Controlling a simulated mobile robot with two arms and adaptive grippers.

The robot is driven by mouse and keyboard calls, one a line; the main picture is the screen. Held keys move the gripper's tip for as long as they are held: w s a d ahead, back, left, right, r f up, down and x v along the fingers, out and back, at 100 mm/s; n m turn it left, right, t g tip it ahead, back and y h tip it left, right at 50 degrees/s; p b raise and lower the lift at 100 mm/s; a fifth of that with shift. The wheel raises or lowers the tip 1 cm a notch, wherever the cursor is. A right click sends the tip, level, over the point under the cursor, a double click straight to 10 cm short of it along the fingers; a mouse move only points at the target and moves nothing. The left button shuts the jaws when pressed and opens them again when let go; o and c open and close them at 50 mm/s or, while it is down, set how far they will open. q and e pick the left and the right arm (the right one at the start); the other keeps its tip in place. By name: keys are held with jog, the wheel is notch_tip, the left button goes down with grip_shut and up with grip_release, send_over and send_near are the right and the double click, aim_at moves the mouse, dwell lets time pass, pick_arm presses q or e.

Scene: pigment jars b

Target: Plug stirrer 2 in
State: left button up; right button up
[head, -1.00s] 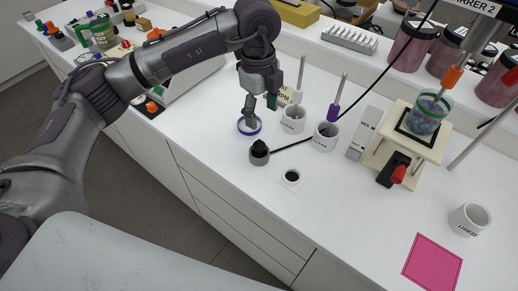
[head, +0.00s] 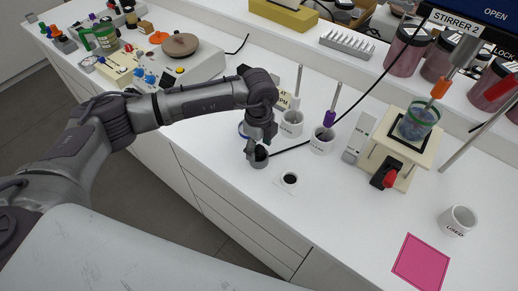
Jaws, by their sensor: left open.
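The plug (head: 259,161), a short dark grey cylinder with a black top, stands on the white counter. A black cable runs from it to the right, behind the cups. My left gripper (head: 257,148) is open and low at the plug, with its fingers around or just above the plug's top; contact cannot be told. The socket (head: 289,179), a white square plate with a round dark hole, lies empty just right of and nearer than the plug. Stirrer 2 (head: 402,146), a cream stand with a red switch, holds a green-rimmed beaker (head: 418,120). My right gripper is not in view.
Two white cups (head: 291,124) (head: 322,141) with upright rods stand behind the socket. A blue ring (head: 241,130) is partly hidden behind my gripper. A white used cup (head: 457,221) and a pink mat (head: 421,262) lie at right. The counter between socket and mat is clear.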

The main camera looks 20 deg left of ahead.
pick_arm(q)
jog(key=shift+f, duration=0.5)
grip_shut()
jog(key=shift+r, duration=0.1)
